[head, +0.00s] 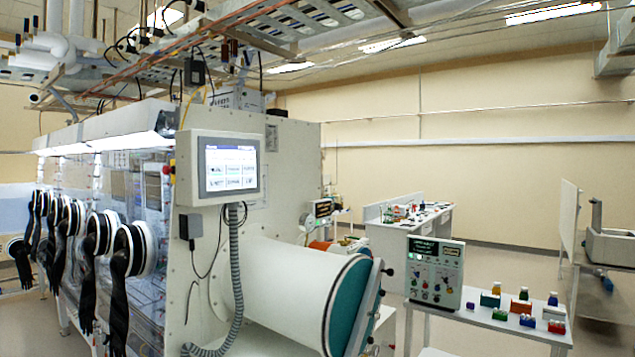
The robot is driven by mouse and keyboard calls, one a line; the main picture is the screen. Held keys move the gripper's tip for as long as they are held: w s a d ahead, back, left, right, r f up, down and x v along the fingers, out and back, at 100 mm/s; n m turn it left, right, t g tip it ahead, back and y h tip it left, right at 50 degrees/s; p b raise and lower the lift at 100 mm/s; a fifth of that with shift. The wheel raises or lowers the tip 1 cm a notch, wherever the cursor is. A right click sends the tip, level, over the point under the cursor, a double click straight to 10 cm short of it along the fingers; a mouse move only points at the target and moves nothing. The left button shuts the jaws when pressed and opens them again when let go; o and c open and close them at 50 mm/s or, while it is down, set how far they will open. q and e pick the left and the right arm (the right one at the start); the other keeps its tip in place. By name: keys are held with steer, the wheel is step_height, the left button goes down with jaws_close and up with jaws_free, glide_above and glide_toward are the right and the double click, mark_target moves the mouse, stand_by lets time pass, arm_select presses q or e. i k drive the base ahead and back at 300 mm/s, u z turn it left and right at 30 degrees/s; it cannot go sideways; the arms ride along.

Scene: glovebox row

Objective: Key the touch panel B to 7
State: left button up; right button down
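A touch panel (221,168) in a pale grey housing is mounted on the end wall of the glovebox. Its lit screen has a blue top bar and rows of small buttons, too small to read. A second, upright control panel (435,272) with a dark green display and coloured knobs or buttons stands on a white table at the right. I cannot read a B label or a set value on either panel. Neither of my grippers is in view.
A large white cylindrical antechamber (290,285) with a teal end juts out below the touch panel. Black gloves (118,290) hang along the glovebox front. Small coloured blocks and bottles stand on the white table (480,318). Open floor (510,260) lies behind it.

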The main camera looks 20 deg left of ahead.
mark_target(247, 181)
steer(key=z, duration=0.1)
steer(key=i, duration=1)
steer(key=u, duration=0.7)
steer(key=i, duration=0.7)
steer(key=u, duration=1.2)
steer(key=i, duration=0.35)
steer(key=u, duration=0.3)
